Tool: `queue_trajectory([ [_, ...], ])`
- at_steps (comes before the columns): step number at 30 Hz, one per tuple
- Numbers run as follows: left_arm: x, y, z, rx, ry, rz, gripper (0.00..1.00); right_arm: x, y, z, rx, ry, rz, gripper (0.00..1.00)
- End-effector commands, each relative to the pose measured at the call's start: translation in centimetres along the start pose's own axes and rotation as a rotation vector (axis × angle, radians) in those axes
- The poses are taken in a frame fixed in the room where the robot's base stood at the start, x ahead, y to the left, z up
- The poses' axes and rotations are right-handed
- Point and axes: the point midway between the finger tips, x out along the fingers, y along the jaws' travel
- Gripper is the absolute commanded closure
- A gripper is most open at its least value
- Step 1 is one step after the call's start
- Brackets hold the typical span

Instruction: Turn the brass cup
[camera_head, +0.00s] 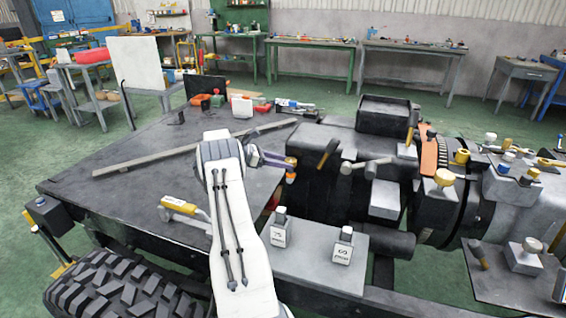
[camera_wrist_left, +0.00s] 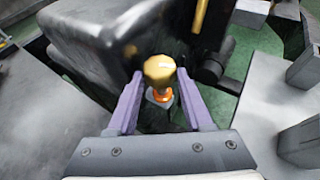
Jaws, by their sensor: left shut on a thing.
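The brass cup (camera_wrist_left: 159,68) has a round gold top with an orange band and a grey base below it, in the left wrist view. It shows small in the head view (camera_head: 291,160), at the edge of the dark engine block. My left gripper (camera_wrist_left: 160,88) has a purple finger on each side of the cup and is shut on it. In the head view the left gripper (camera_head: 284,163) reaches the cup from the left, and the white arm link hides part of the table. My right gripper is not in view.
A dark flat plate (camera_head: 125,180) with a long grey bar (camera_head: 190,150) lies left. The dark engine block (camera_head: 330,140) and brass-topped parts (camera_head: 444,178) crowd the right. A tyre (camera_head: 110,290) is front left.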

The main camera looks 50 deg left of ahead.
Motion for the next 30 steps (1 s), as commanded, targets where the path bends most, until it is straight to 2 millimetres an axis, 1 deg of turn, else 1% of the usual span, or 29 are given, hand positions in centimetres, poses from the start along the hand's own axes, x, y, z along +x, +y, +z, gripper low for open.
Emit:
queue_trajectory([
  [11, 0.06, -0.08, 0.08, 0.001, -0.003, -0.005, 1.0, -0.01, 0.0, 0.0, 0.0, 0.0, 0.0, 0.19],
  [12, 0.06, -0.08, 0.07, 0.001, -0.003, -0.005, 0.34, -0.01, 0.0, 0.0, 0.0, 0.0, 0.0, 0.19],
  [13, 0.06, -0.07, 0.07, 0.001, -0.002, -0.005, 0.23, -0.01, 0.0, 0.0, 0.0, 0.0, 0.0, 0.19],
  [14, 0.06, -0.06, 0.07, 0.001, -0.002, -0.004, 0.19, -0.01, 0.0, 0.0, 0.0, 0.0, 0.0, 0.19],
  [30, 0.02, 0.16, 0.16, 0.002, -0.002, 0.007, 0.19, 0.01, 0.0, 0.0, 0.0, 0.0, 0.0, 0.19],
])
